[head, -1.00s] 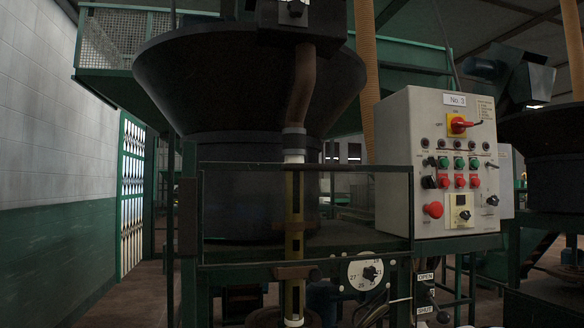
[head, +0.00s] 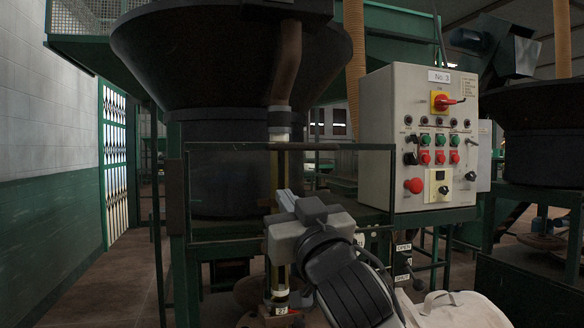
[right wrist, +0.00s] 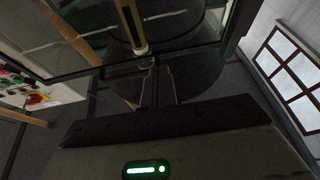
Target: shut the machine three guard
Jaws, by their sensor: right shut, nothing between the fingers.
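The machine three guard is a dark-framed clear panel (head: 232,190) in front of the machine, below its black hopper (head: 225,60). A dark frame with clear panes also shows at the top of the right wrist view (right wrist: 75,35). My right gripper (head: 284,198) is in front of the guard's lower middle, pointing up and away. Its fingers are together and empty, and they also show in the right wrist view (right wrist: 156,88). I cannot tell whether they touch the guard. The gripper and forearm hide part of the guard's lower edge. My left gripper is not in view.
The No. 3 control box (head: 418,140) stands right of the guard. An OPEN plate (head: 404,247) and a SHUT plate (head: 402,279) sit beneath it, beside a lever. A pale sack (head: 460,308) lies lower right. Clear floor (head: 120,275) shows at left.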

